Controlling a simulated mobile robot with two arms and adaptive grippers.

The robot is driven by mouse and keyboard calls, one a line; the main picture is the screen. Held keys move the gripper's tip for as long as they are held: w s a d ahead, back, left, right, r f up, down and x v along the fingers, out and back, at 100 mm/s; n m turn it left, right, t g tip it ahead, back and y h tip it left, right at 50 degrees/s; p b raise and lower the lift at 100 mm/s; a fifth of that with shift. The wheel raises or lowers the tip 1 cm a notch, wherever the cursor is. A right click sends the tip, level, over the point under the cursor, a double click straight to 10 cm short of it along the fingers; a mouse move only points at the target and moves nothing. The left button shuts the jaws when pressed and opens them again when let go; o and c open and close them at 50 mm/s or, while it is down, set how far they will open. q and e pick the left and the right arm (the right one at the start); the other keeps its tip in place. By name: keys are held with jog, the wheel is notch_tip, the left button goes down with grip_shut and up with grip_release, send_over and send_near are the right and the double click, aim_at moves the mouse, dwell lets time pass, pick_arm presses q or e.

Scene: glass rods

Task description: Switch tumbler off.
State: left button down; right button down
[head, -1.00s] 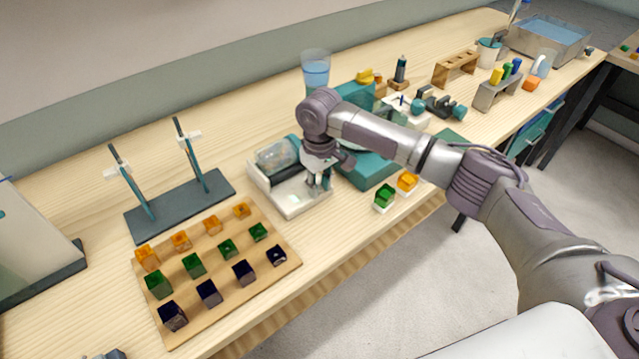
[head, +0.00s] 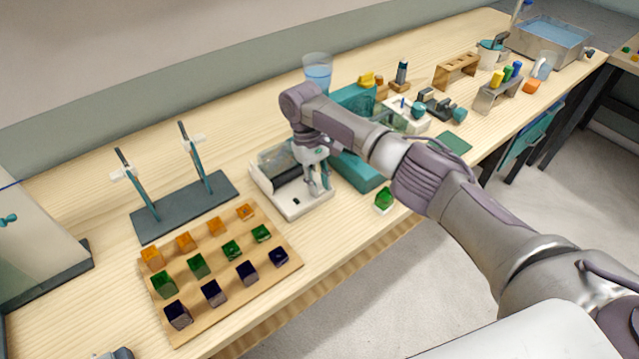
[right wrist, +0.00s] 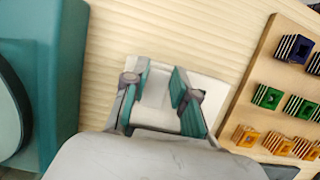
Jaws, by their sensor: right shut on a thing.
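The tumbler (head: 292,207) is a low white tray-like machine on the bench, with a dark roller (head: 287,178) in its trough. A small spot on its front deck looks dark. My right gripper (head: 318,188) points down over the right end of this deck. In the right wrist view, its two teal fingers (right wrist: 164,100) stand a little apart against the white deck (right wrist: 205,92). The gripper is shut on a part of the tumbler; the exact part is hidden. My left gripper is not in view.
A wooden board (head: 285,270) with orange, green and dark cubes lies in front left. A stand with two upright posts (head: 190,210) is behind it. A teal machine (head: 350,172) stands close on the right, with a green cube (head: 384,200) in front.

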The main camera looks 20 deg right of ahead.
jog(key=c, duration=0.9)
grip_release()
jog(key=shift+r, duration=0.1)
jog(key=v, duration=1.1)
jog(key=shift+w+a+r, duration=0.1)
jog(key=shift+w+r, duration=0.05)
jog(key=shift+r, duration=0.25)
